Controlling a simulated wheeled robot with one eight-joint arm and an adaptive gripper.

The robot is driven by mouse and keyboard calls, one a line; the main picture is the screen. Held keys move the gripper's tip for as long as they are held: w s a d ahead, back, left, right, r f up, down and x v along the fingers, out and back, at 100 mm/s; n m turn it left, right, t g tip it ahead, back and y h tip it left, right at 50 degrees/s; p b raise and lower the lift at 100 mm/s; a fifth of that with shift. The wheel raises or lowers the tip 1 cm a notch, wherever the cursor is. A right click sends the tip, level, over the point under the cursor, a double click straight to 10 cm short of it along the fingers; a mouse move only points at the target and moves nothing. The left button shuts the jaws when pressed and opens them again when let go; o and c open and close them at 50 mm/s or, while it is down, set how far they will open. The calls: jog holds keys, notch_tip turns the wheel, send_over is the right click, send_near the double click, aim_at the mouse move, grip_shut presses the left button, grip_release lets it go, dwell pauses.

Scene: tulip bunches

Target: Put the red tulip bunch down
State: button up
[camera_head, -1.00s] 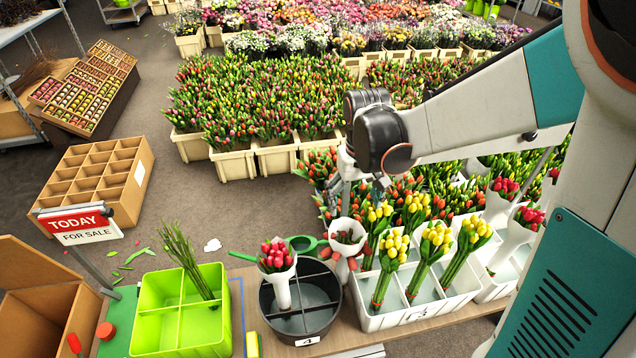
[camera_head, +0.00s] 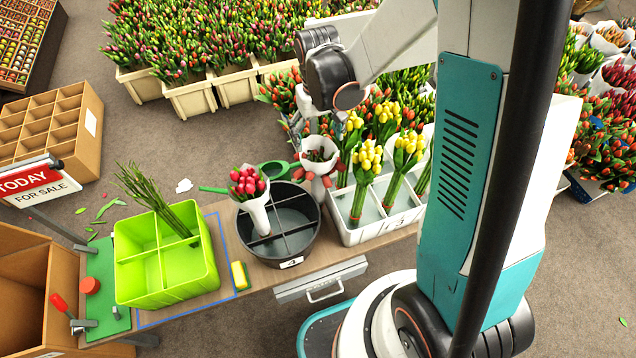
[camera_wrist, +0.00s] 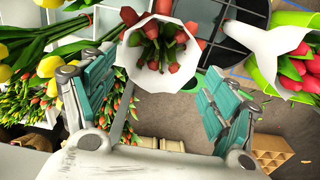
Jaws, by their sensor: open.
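A red tulip bunch in a white wrap (camera_head: 320,149) is upright at the back right edge of the round black bucket (camera_head: 291,250). I cannot tell whether it is inside the bucket. It fills the top centre of the wrist view (camera_wrist: 160,55), beyond and between my fingers. My gripper (camera_wrist: 150,80) is open, its teal fingers apart on both sides. In the head view my arm largely hides it above this bunch. A second, pinkish-red bunch in white wrap (camera_head: 250,190) leans in the bucket's left part and shows at the right of the wrist view (camera_wrist: 285,55).
A white divided crate (camera_head: 352,238) with yellow tulips stands right of the bucket. A lime green divided box (camera_head: 170,280) with green stems is at left. A yellow sponge (camera_head: 240,275) and green watering can (camera_head: 270,172) are near the bucket.

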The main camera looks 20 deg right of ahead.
notch_tip(320, 180, down, 4)
jog(key=shift+s+f+b, duration=0.1)
jog(key=shift+f+b, duration=0.15)
jog(key=shift+b, duration=0.75)
jog(key=c, duration=1.5)
jog(key=shift+r, duration=0.1)
jog(key=shift+r, duration=0.1)
